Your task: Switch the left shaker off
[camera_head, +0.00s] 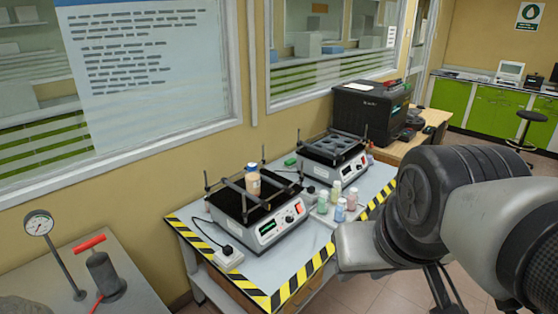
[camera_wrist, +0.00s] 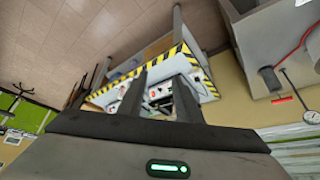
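The left shaker (camera_head: 268,232) stands on the striped table, a white box with a black rack top. An amber bottle (camera_head: 253,183) stands in its rack. Its front has a green-lit display (camera_head: 267,227), a dark knob (camera_head: 289,219) and a red switch (camera_head: 299,209). The red switch looks lit; its exact position is too small to tell. My gripper's two dark fingers (camera_wrist: 160,85) are apart and empty in the wrist view, with the table beyond them. In the head view my arm is right of the table, its fingers not clearly visible.
The right shaker (camera_head: 345,168) stands behind, towards the right. Several small bottles (camera_head: 339,212) stand in a tray near the table's front right. A power socket block (camera_head: 226,258) lies at the front left. A gauge (camera_head: 39,224) stands on the left bench. A black printer-like box (camera_head: 368,108) sits behind.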

